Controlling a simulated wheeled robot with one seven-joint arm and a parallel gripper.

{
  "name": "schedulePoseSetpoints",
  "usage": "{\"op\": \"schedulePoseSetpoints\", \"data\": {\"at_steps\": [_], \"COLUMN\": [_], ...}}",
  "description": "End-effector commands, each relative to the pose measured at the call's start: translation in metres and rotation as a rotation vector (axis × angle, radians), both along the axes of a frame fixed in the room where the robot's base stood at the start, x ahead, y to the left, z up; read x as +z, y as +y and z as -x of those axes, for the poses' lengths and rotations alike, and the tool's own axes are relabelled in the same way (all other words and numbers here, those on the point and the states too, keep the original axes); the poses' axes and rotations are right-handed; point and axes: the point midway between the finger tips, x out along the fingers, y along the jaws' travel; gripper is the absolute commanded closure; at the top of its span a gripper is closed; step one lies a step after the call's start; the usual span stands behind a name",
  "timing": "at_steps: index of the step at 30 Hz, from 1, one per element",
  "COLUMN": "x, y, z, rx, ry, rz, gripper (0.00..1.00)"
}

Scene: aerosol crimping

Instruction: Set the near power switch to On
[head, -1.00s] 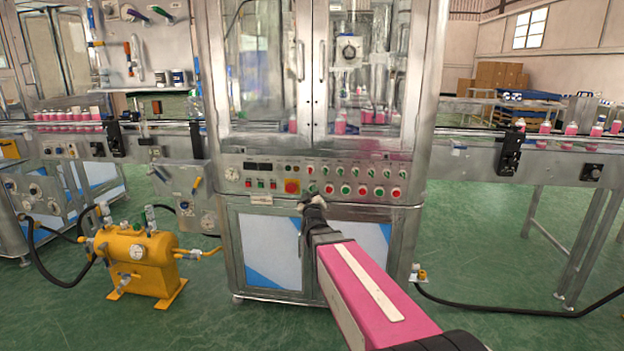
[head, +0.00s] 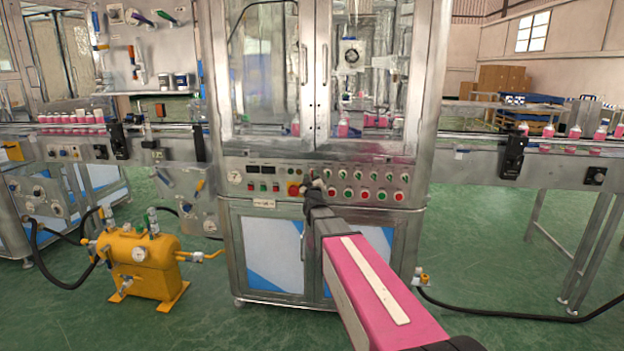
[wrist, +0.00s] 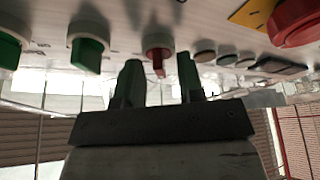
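The machine's control panel (head: 350,182) faces me with a row of rotary switches and buttons. In the wrist view a red rotary switch (wrist: 158,58) with a white collar sits on the panel, its handle pointing down in the picture. My gripper (wrist: 158,74) is open, its two dark fingers apart on either side of this red handle, with gaps visible on both sides. In the head view my gripper (head: 314,188) is at the panel, just right of the red emergency button (head: 293,189), and hides the switch there. I cannot read its label.
Green-handled switches (wrist: 88,52) lie left of the red one in the wrist view. The red emergency button on its yellow plate (wrist: 252,12) and small dark buttons (wrist: 205,56) lie right. A yellow tank (head: 142,262) stands on the floor at left.

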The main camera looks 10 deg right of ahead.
Motion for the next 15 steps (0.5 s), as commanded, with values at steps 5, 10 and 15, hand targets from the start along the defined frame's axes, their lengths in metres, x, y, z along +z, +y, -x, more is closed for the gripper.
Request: {"op": "schedulePoseSetpoints", "data": {"at_steps": [5, 10, 15], "x": [0.0000, 0.0001, 0.0000], "y": [0.0000, 0.0000, 0.0000], "z": [0.0004, 0.0006, 0.0004], "rx": [0.000, 0.000, 0.000], "ry": [0.000, 0.000, -0.001], "rz": [0.000, 0.000, -0.002], "gripper": [0.65, 1.00, 1.00]}}
